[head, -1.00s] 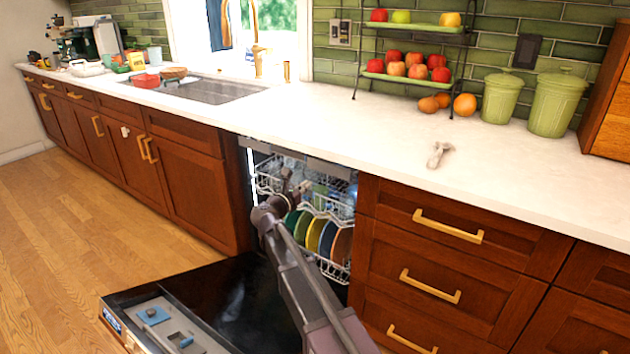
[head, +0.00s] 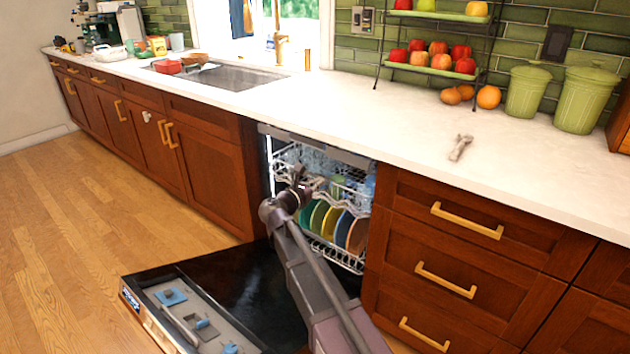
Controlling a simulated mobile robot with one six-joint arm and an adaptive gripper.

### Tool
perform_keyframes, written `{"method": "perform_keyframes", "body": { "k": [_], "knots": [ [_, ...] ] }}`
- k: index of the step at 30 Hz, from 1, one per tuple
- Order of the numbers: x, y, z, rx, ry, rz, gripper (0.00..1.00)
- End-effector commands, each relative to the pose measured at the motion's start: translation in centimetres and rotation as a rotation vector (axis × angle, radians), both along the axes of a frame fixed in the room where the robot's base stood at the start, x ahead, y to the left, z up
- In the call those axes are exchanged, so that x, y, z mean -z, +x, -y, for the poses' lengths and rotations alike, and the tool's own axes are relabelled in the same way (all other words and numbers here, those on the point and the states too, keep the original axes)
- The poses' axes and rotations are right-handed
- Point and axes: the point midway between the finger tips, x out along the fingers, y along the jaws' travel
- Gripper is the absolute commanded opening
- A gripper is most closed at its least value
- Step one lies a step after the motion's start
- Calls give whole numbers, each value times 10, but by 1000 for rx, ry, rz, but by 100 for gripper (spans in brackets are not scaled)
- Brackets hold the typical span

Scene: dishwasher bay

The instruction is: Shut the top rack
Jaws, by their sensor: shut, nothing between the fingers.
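The dishwasher stands open under the counter, its door (head: 235,290) folded down flat. The white wire top rack (head: 338,190) is inside the tub, holding what look like clear glasses. How far it sits from fully in is hard to tell behind my arm. My gripper (head: 299,178) is shut and empty at the front of the top rack, toward its left side. Contact with the rack cannot be made out. The lower rack (head: 345,262) is inside the tub and holds several coloured plates (head: 330,222).
Drawers with brass handles (head: 445,278) flank the dishwasher on the right, and wooden cabinets (head: 205,165) on the left. The white counter (head: 400,125) overhangs the opening. The open door covers the floor in front; wooden floor (head: 70,235) is free at left.

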Motion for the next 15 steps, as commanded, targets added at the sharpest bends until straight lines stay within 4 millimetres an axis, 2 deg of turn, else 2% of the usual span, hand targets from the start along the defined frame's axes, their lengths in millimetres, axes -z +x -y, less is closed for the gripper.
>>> {"method": "perform_keyframes", "body": {
  "k": [5, 8, 15],
  "knots": [
    [18, -16, 36, 76, 182, 25, 0],
    [36, -31, 64, 154, 347, 53, 0],
    [89, -87, 130, 443, 826, 160, 0]
  ]
}}
